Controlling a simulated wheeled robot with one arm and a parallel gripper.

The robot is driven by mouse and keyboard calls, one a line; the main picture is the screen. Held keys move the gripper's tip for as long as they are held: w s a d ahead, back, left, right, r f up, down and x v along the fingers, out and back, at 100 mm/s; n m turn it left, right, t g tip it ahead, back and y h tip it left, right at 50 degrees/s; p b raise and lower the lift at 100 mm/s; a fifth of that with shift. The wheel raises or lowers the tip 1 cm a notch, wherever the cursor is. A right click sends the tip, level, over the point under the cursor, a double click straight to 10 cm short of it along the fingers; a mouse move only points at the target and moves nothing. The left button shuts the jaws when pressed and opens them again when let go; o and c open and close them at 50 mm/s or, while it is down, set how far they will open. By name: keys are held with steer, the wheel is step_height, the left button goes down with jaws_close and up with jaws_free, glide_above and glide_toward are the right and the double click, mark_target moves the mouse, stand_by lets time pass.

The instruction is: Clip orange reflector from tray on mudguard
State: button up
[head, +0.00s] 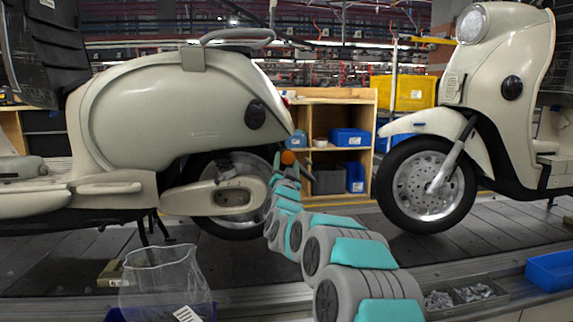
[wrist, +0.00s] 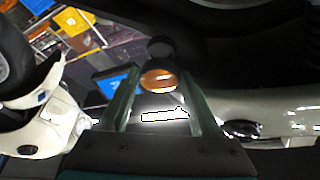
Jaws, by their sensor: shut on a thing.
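The orange reflector (head: 287,157) is in my gripper, beside the tail of the cream scooter (head: 170,110) on the left. In the wrist view my gripper (wrist: 159,80) has its fingers on both sides of the round reflector (wrist: 158,81), shut on it. A dark round piece (wrist: 160,48) lies just beyond the reflector in that view. Dark curved parts fill the upper right there; I cannot tell mudguard from tyre. In the head view the rear mudguard is not clearly seen, partly hidden by my arm and the body. Whether the reflector touches the scooter cannot be told.
A second cream scooter (head: 520,100) stands at right, its front wheel (head: 425,185) facing the gap. Both are on the slat conveyor (head: 480,218). A tray of small metal parts (head: 462,296), a blue bin (head: 550,270) and a clear container (head: 160,275) are in front.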

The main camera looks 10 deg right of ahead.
steer(key=shift+w+p, duration=0.3)
steer(key=shift+w, duration=1.1)
steer(key=shift+w, duration=0.15)
steer(key=shift+w, duration=0.15)
stand_by(0.5)
steer(key=o, duration=1.4)
